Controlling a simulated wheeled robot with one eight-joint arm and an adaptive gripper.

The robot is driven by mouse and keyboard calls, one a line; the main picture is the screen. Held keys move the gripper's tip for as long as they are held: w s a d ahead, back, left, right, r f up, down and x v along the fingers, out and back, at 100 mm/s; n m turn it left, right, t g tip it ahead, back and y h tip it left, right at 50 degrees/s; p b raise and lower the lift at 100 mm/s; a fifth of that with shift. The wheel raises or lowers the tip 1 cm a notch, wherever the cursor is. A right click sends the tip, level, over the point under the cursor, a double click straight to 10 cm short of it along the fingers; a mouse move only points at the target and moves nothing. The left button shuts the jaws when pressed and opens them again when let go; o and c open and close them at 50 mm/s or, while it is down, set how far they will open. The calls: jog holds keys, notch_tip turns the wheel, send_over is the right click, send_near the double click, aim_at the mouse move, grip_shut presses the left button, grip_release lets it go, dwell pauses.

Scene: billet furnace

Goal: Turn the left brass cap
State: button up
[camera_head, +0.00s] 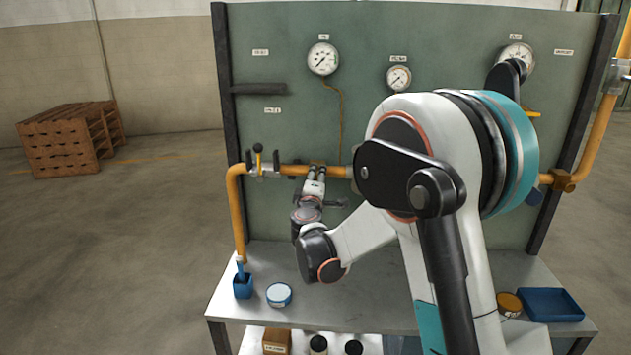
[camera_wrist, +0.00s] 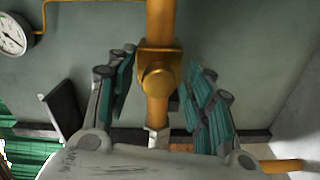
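The left brass cap (camera_wrist: 158,80) is a round knob on a square fitting of a yellow pipe, in the middle of the wrist view. My gripper (camera_wrist: 163,68) is open, with green-padded fingers on both sides of the cap and visible gaps to it. In the head view my gripper (camera_head: 316,178) is at the pipe on the left half of the green panel. The cap itself is mostly hidden there behind my gripper.
A yellow-handled valve (camera_head: 259,160) is on the pipe left of my gripper. Pressure gauges (camera_head: 323,58) are on the panel above. The bench (camera_head: 350,300) below holds a blue cup (camera_head: 242,286), a round tin (camera_head: 279,295) and a blue tray (camera_head: 551,304).

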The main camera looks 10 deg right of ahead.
jog(key=shift+s, duration=0.1)
jog(key=v, duration=1.2)
